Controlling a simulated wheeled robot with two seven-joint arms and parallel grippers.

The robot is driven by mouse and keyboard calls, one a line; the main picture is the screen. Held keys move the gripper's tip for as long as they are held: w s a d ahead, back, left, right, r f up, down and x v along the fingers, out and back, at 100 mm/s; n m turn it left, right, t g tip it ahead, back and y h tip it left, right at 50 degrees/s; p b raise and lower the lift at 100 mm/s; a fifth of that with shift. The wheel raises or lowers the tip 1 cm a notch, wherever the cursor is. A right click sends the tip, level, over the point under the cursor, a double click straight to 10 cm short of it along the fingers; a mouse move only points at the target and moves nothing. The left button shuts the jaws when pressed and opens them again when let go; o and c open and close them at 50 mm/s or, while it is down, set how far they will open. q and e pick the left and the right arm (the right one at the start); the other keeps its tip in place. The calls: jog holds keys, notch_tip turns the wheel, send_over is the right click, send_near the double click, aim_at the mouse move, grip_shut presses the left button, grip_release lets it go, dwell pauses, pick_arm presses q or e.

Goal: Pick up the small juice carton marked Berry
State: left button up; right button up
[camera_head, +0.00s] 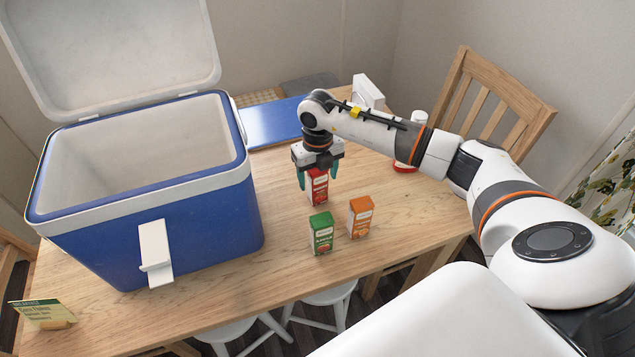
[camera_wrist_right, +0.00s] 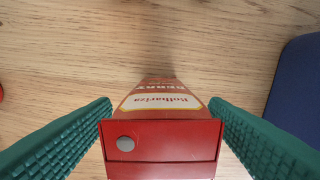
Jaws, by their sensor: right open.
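The red juice carton (camera_head: 317,189) stands upright on the table, behind a green carton and an orange one. In the right wrist view the red carton (camera_wrist_right: 162,140) shows its top and a label that appears to read Berry. My right gripper (camera_head: 318,182) points down over the red carton from above. Its green fingers are open, one on each side of the carton, with small gaps visible in the right wrist view (camera_wrist_right: 162,128). My left gripper is not in view.
The green carton (camera_head: 321,234) and orange carton (camera_head: 360,217) stand close in front. A large open blue cooler (camera_head: 190,215) fills the left of the table (camera_head: 420,215). A blue flat board (camera_head: 272,124) lies behind. A small sign (camera_head: 42,313) stands at front left.

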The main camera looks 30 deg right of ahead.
jog(key=shift+w+f, duration=0.1)
jog(key=shift+f, duration=1.35)
jog(key=shift+r, duration=0.1)
jog(key=c, duration=1.2)
